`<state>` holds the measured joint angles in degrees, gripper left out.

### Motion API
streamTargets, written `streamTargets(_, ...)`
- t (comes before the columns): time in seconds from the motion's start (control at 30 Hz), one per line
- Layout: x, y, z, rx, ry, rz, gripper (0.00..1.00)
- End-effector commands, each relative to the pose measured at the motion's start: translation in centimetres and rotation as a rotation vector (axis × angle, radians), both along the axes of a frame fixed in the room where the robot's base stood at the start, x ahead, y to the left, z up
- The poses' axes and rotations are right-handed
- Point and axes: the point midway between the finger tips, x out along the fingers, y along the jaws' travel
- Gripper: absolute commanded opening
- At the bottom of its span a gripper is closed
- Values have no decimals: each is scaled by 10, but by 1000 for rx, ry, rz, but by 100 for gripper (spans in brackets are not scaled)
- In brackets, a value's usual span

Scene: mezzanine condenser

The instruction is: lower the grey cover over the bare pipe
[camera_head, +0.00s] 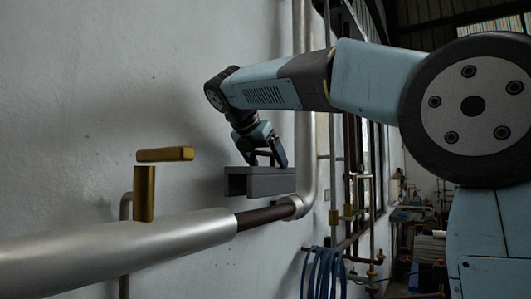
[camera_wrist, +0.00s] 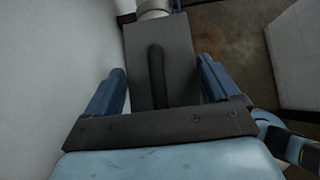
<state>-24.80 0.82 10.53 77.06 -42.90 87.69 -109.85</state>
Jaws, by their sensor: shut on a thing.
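The grey cover (camera_head: 268,184) is a box-like channel, open on its underside, with a raised dark bar on its top (camera_wrist: 180,50). My gripper (camera_head: 264,158) is above it and shut on it; in the wrist view my gripper (camera_wrist: 162,68) has one finger on each side of the bar. The exact contact is hard to see. The cover hangs roughly level just above the bare pipe (camera_head: 263,217), a short dark brown length between silver lagged sections. A small gap shows between them in the head view. The wrist view hides the bare pipe beneath the cover.
Silver lagging (camera_head: 120,249) runs along the left, with a brass valve and handle (camera_head: 144,190) standing above it. A silver vertical pipe (camera_head: 305,130) rises close to the cover's right end. The pale wall (camera_head: 90,90) is behind. Blue hoses (camera_head: 322,272) hang below right.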

Motion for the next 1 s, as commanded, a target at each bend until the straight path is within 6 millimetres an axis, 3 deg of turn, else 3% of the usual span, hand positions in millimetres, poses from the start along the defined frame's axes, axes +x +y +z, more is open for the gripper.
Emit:
streamTargets(0.33, 0, -1, -17, 0, 0, -1, 46)
streamTargets(1.0, 0, -1, -18, 0, 0, -1, 46)
